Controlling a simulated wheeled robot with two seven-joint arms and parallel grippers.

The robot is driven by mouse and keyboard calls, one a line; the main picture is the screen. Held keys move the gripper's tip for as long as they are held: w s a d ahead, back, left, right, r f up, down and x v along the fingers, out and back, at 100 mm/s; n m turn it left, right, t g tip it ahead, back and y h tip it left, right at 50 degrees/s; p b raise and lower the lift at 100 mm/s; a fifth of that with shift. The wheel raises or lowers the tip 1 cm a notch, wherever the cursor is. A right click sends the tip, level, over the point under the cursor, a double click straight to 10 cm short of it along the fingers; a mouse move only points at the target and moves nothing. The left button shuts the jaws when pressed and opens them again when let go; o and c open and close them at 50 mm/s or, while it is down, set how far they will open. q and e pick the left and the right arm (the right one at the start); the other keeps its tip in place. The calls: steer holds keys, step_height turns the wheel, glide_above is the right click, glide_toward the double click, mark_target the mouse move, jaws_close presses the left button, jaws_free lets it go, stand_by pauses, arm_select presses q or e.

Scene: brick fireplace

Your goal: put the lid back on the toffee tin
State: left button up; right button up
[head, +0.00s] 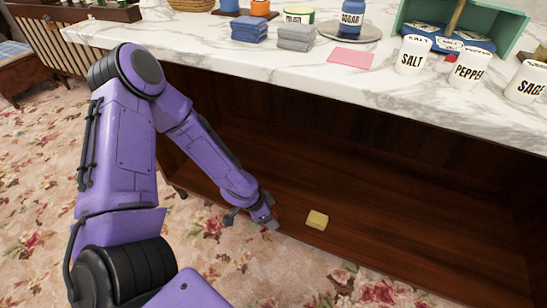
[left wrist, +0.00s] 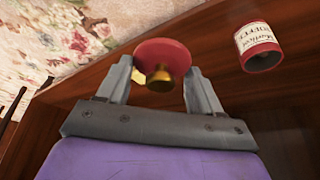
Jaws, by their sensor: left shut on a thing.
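My left gripper (left wrist: 160,75) is shut on a round red lid (left wrist: 165,54) with a gold knob, gripping it between both fingers. The toffee tin (left wrist: 257,45), red with a cream label, is in the left wrist view to the right of the lid and apart from it. I cannot tell whether the tin's darker end is its open mouth. In the head view my left gripper (head: 262,218) is low at the wooden shelf under the counter, with a small bit of red beside it. The tin cannot be made out there. My right gripper is out of view.
A yellow block (head: 317,220) lies on the wooden shelf (head: 400,225), right of my left gripper. The marble counter (head: 300,66) above holds folded cloths (head: 249,29), a pink sheet (head: 351,58) and several labelled jars. The shelf's right side looks clear.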

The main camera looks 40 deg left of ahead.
arm_select(q)
steer(key=w+a+r+p, duration=0.2)
steer(key=w+a, duration=0.7)
steer(key=a, duration=0.5)
steer(key=shift+m, duration=0.4)
step_height(320, 180, down, 6)
steer(key=b, duration=0.5)
steer(key=shift+w, duration=0.15)
steer(key=shift+d+r, duration=0.1)
steer(key=shift+r, duration=0.05)
steer(key=shift+f, duration=0.2)
stand_by(0.8)
steer(key=o, duration=1.1)
steer(key=shift+o, duration=0.5)
